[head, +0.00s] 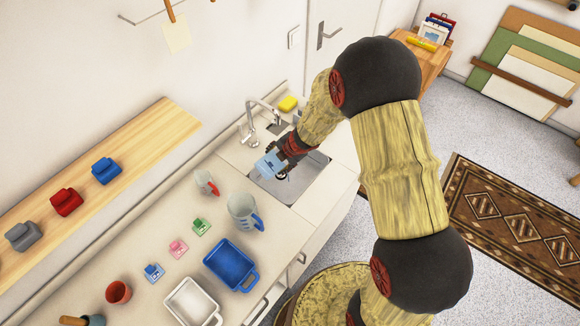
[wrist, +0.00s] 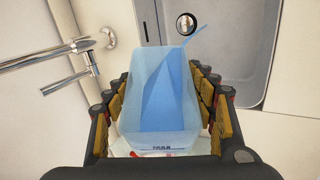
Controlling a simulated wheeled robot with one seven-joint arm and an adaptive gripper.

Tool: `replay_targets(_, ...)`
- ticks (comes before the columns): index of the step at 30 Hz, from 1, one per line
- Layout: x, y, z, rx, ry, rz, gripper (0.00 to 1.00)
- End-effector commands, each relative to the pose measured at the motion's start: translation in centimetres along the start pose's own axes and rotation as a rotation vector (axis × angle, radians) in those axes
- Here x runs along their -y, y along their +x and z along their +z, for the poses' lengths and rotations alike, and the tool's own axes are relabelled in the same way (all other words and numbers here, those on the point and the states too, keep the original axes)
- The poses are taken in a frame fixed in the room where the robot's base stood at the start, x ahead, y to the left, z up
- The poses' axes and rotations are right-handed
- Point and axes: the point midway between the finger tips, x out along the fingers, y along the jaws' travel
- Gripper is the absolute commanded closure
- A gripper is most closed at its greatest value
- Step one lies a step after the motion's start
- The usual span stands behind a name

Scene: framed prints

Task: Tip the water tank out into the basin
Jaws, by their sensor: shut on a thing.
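The water tank is a translucent light-blue box (head: 269,165) in my gripper, over the basin in the head view. In the wrist view the tank (wrist: 160,95) sits between the finger pads, with blue water slanting inside it. My gripper (head: 288,150) is shut on the tank; its fingers flank the tank in the wrist view (wrist: 163,105). The basin is a grey sink (head: 312,178) set in the counter, below and beyond the tank. Its dark round drain (wrist: 243,17) shows in the wrist view.
A chrome tap (head: 248,118) stands behind the basin, left of the tank in the wrist view (wrist: 50,50). A yellow sponge (head: 288,104) lies beyond it.

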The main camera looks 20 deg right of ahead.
Motion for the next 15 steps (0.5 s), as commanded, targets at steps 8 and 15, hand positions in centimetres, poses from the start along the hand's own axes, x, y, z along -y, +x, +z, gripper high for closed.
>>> replay_targets(8, -0.03, -0.21, 0.51, -0.026, 0.015, 0.005, 0.87)
replay_targets(15, 0.01, -0.30, 0.84, -0.049, 0.027, 0.010, 0.87)
